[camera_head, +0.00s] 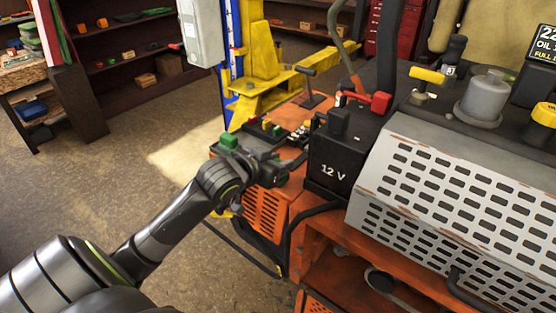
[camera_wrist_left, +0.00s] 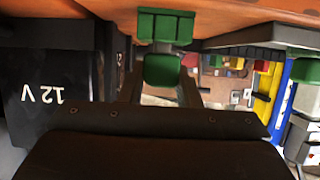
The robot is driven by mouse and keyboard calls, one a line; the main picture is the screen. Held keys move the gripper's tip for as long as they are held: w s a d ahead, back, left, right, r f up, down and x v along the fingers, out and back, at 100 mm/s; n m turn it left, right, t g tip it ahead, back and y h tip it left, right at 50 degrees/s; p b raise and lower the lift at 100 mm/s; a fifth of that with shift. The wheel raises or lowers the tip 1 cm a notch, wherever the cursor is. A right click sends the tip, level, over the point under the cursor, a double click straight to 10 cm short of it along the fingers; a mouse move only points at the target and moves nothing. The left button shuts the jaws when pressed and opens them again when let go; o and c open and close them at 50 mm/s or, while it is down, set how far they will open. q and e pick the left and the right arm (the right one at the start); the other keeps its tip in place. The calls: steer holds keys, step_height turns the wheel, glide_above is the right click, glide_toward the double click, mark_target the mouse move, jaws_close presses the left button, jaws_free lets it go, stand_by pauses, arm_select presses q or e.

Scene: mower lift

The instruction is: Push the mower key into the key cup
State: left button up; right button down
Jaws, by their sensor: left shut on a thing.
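My left gripper (camera_head: 292,156) reaches in from the lower left over the orange machine top, just left of the black 12 V battery. In the left wrist view its two dark fingers (camera_wrist_left: 161,92) are shut on a small green piece (camera_wrist_left: 162,70), which looks to be the mower key. A second green block (camera_wrist_left: 165,25) shows close to the held piece, against the orange surface; I cannot tell whether it is the key cup or whether the two touch. The head view hides the grip behind my gripper. My right gripper is not in view.
The 12 V battery (camera_head: 333,172) stands close right of my gripper, and also shows upside down in the left wrist view (camera_wrist_left: 50,85). A grey perforated cover (camera_head: 460,200) lies farther right. A yellow lift (camera_head: 262,65) stands behind. The floor at left is clear.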

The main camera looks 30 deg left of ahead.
arm_select(q)
steer(key=shift+f, duration=0.35)
steer(key=o, duration=1)
steer(key=shift+o, duration=0.2)
steer(key=shift+s, duration=0.15)
steer(key=shift+s+a+r, duration=0.1)
steer(key=shift+s+r, duration=0.1)
steer(key=shift+s, duration=0.1)
steer(key=p+v, duration=0.9)
steer(key=v, duration=0.7)
steer(key=shift+s, duration=0.25)
